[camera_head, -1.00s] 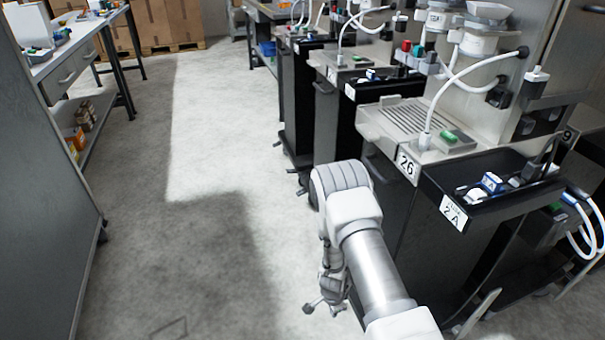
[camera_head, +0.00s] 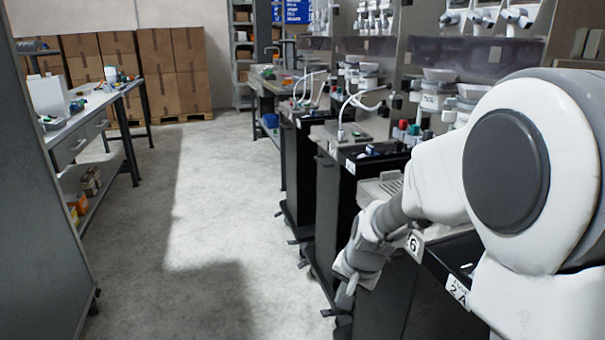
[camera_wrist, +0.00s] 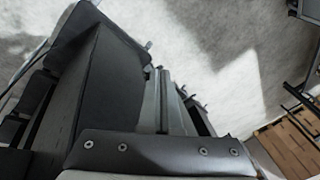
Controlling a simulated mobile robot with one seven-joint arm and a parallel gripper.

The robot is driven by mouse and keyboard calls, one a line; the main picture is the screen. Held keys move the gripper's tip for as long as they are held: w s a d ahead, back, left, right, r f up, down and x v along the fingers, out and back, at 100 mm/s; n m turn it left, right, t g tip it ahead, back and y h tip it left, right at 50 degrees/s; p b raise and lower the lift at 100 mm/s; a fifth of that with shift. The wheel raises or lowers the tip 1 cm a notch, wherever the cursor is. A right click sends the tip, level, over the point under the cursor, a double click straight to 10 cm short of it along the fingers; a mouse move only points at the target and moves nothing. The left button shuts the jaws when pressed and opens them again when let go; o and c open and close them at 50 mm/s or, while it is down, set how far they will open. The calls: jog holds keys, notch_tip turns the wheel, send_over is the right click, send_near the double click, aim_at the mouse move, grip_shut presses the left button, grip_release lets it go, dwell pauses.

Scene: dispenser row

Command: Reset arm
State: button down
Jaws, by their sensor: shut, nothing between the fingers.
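My gripper (camera_head: 345,300) hangs low at the side of the dispenser row in the head view, with my arm folded in front of the right side of the picture. In the wrist view the two grey fingers (camera_wrist: 160,80) lie close together, shut, with nothing between them. The gripper is in front of the black cabinet (camera_head: 385,300) of the nearest station; whether they touch cannot be told. Much of that station's top is hidden behind my arm.
The dispenser row (camera_head: 330,150) runs back along the right. A workbench (camera_head: 85,125) with drawers and a shelf stands at left, behind a grey cabinet (camera_head: 40,220). The aisle floor (camera_head: 215,190) between is clear. Cardboard boxes (camera_head: 170,60) are stacked at the back.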

jog(key=s+d+r+n+t+h, duration=0.1)
jog(key=s+d+r+n, duration=0.2)
jog(key=s+r, duration=0.6)
jog(key=s+d+r+n+t, duration=0.1)
jog(key=s+d+r+n, duration=0.15)
jog(key=s+r, duration=0.65)
jog(key=s+r+p, duration=0.3)
jog(key=r+p, duration=1.6)
jog(key=p, duration=0.3)
jog(key=shift+d+r, duration=0.15)
